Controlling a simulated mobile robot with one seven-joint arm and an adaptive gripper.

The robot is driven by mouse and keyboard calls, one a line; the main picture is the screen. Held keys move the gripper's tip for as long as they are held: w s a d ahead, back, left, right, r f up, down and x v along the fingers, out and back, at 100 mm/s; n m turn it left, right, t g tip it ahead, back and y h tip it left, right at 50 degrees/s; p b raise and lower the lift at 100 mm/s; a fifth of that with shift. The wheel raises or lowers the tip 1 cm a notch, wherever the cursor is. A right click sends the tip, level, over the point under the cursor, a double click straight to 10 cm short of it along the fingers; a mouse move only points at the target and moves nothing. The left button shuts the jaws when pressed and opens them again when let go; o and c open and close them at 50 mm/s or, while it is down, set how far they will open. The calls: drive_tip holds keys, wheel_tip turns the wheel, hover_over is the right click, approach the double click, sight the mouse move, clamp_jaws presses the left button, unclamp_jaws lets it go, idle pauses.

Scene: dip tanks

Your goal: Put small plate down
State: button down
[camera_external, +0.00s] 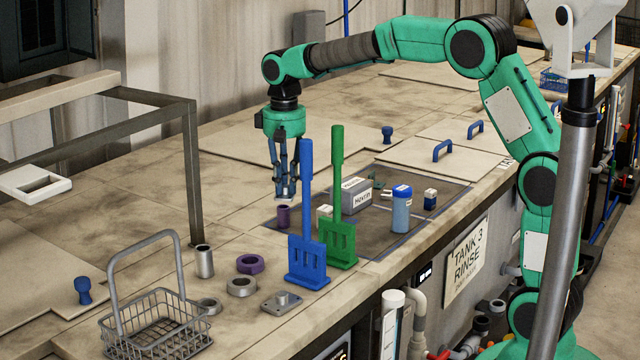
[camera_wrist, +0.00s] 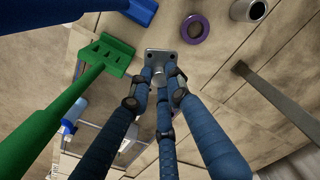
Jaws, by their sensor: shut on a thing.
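My gripper (camera_external: 285,192) hangs fingers down above the worktop, left of the upright blue paddle (camera_external: 307,255). Its fingers are closed on a small grey plate, which shows in the wrist view (camera_wrist: 156,58) with holes near its corners. In the external view only a pale bit of the plate shows at the fingertips. The plate appears held clear of the worktop. A similar grey plate with a round boss (camera_external: 281,303) lies on the worktop in front of the blue paddle.
A green paddle (camera_external: 338,245) stands beside the blue one. A purple cylinder (camera_external: 283,216) stands below my gripper. A purple ring (camera_external: 250,264), grey ring (camera_external: 241,286), metal sleeve (camera_external: 204,262) and wire basket (camera_external: 155,330) are nearer. A blue bottle (camera_external: 401,212) stands right.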

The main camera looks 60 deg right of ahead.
drive_tip(key=s+d+f+m+p, duration=0.4)
drive_tip(key=d+m, duration=0.3)
drive_tip(key=d, duration=0.2)
drive_tip(key=s+d+f+m+p, duration=0.4)
drive_tip(key=d+m, duration=0.3)
drive_tip(key=d, duration=0.2)
drive_tip(key=shift+s+d+m+p, duration=0.15)
drive_tip(key=shift+d+m+p, duration=0.05)
drive_tip(key=shift+m+p, duration=0.15)
drive_tip(key=shift+f, duration=3.1)
drive_tip(key=shift+f, duration=1.9)
